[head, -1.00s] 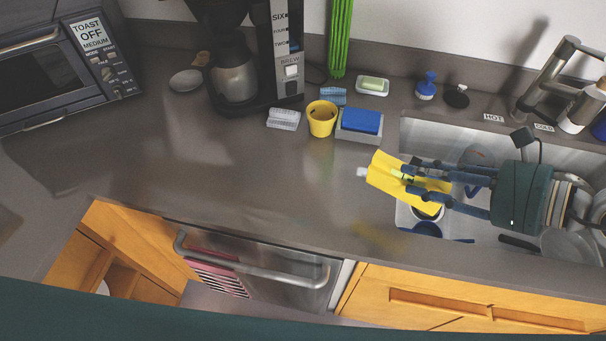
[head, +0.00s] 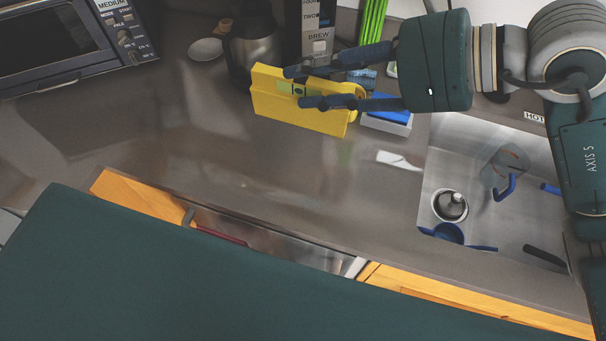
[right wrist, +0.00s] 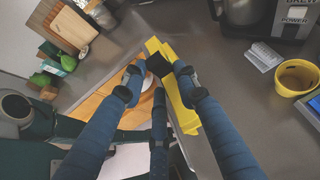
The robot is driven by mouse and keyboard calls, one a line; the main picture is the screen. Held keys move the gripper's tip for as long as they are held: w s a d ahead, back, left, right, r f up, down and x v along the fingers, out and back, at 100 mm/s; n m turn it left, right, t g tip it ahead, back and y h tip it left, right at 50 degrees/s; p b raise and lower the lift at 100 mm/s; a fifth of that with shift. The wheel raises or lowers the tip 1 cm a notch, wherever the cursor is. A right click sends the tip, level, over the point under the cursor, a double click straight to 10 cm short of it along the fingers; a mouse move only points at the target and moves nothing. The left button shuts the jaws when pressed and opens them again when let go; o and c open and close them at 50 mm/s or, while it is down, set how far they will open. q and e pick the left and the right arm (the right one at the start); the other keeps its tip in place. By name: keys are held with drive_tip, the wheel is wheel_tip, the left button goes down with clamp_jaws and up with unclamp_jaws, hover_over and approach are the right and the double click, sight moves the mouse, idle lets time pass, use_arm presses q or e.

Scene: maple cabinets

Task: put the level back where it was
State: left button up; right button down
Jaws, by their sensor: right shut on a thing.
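The level (head: 270,100) is a long yellow bar with a small green vial. In the head view it is tilted above the counter in front of the coffee maker. My right gripper (head: 296,88) comes in from the right and is shut on it near its middle. In the right wrist view the level (right wrist: 164,50) runs lengthwise, partly hidden by the fingers of my right gripper (right wrist: 158,78). I cannot tell its exact height above the counter. My left gripper is not in view.
A coffee maker with its carafe (head: 254,50) stands behind the level. A yellow cup (right wrist: 298,77) shows in the right wrist view. A blue sponge (head: 392,109) in a grey holder sits right of the level. The sink (head: 455,155) is at right. Counter (head: 190,120) at left is clear.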

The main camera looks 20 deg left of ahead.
wheel_tip(320, 180, down, 19)
drive_tip(key=p, duration=0.3)
drive_tip(key=shift+s+f, duration=0.1)
drive_tip(key=shift+f, duration=0.2)
drive_tip(key=shift+f, duration=0.25)
drive_tip(key=c, duration=1.3)
unclamp_jaws()
drive_tip(key=shift+r, duration=0.1)
